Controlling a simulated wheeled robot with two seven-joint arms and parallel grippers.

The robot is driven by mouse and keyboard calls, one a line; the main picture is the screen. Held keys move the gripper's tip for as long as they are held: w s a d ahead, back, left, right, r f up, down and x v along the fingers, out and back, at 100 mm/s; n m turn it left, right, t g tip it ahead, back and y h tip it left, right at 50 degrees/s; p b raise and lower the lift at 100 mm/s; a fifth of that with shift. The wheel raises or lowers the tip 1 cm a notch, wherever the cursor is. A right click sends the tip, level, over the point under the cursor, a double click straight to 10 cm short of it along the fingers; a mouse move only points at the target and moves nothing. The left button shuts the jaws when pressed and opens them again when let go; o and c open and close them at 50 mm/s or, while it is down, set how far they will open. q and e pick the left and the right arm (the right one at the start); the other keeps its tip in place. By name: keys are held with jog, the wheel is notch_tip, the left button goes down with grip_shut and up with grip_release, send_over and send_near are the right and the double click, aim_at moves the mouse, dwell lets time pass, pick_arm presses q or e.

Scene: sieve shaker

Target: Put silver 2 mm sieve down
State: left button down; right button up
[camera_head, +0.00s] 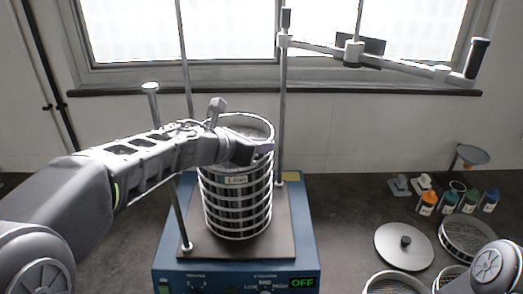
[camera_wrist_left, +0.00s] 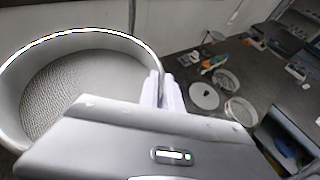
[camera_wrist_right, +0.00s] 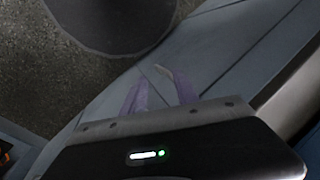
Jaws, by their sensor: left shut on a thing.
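The silver sieve (camera_head: 243,121) is at the top of a stack of silver sieves (camera_head: 238,198) on the shaker (camera_head: 290,232). My left gripper (camera_head: 262,148) is shut on its rim at the right side. In the left wrist view the sieve (camera_wrist_left: 85,88) shows its mesh floor, and the left fingertips (camera_wrist_left: 162,90) pinch its wall. I cannot tell whether it rests fully on the sieve below.
Shaker rods rise beside the stack, and a clamp bar (camera_head: 355,55) stands above at the right. A round lid (camera_head: 404,262), loose sieves (camera_head: 468,237), several small bottles (camera_head: 448,200) and a funnel (camera_head: 471,155) are on the right bench. The bench right beside the shaker is clear.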

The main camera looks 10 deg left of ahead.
pick_arm(q)
jog(key=shift+f, duration=0.75)
jog(key=c, duration=1.5)
grip_release()
jog(key=shift+s, duration=0.15)
jog(key=shift+s+a+r, duration=0.25)
jog(key=shift+s, duration=0.3)
jog(key=b+v, duration=0.1)
jog(key=v, duration=0.9)
jog(key=shift+s+a+r+b, duration=0.1)
jog(key=shift+s+r+b, duration=0.1)
jog(key=shift+b, duration=0.2)
